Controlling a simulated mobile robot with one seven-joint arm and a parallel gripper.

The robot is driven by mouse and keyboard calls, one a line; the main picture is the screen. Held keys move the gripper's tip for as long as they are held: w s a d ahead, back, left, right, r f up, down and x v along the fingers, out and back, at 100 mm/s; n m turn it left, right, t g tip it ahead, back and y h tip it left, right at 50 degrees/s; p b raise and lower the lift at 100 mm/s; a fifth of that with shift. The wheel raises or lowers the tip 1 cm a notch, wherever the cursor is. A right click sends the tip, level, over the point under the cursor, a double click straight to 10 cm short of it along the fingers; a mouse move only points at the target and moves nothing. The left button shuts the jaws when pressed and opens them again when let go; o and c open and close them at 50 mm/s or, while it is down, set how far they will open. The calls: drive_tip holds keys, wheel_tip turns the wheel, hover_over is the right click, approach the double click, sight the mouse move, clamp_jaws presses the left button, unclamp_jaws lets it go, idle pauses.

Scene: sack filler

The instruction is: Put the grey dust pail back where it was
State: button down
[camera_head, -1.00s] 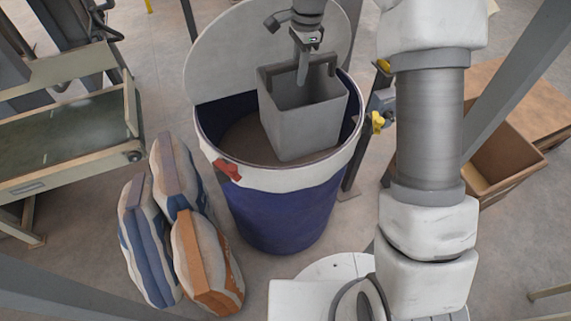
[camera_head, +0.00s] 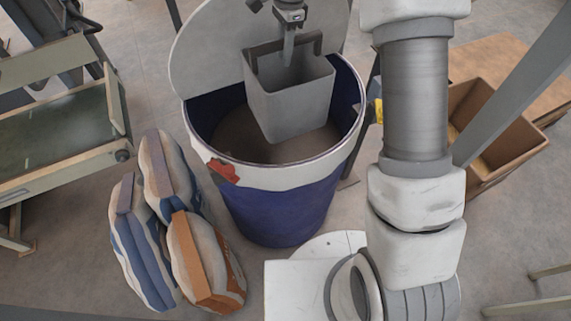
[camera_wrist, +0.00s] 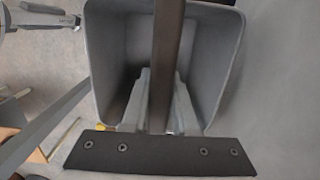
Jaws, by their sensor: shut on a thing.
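The grey dust pail (camera_head: 292,107) is a square, open-topped bucket with a dark handle. It hangs upright over the mouth of a blue drum (camera_head: 283,205), near the drum's back rim. My gripper (camera_head: 288,58) is shut on the pail's handle from above. In the wrist view the pail (camera_wrist: 108,62) fills the middle, and the dark handle bar (camera_wrist: 168,60) runs between the fingers of my gripper (camera_wrist: 158,112). The pail looks empty where I see inside. The spot where the pail stood before cannot be told from these frames.
A round pale lid (camera_head: 215,50) stands upright behind the drum. Several filled sacks (camera_head: 140,245) lean together left of it. A cart with a tray (camera_head: 55,130) stands far left. A brown box (camera_head: 490,150) is at the right, by a grey post (camera_head: 520,80).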

wheel_tip(320, 180, down, 20)
drive_tip(key=b, duration=1.8)
drive_tip(key=shift+w+r+b, duration=0.1)
drive_tip(key=shift+r+b, duration=0.15)
drive_tip(key=shift+b, duration=0.05)
wheel_tip(320, 180, down, 10)
drive_tip(key=b, duration=0.2)
drive_tip(key=c, duration=0.7)
unclamp_jaws()
drive_tip(key=shift+f, duration=0.1)
drive_tip(key=r, duration=0.4)
drive_tip(key=r+p, duration=0.1)
drive_tip(key=r, duration=0.3)
drive_tip(key=d+r+p, duration=0.1)
drive_tip(key=r, duration=0.3)
drive_tip(key=shift+w+r, duration=0.1)
drive_tip(key=shift+r, duration=0.15)
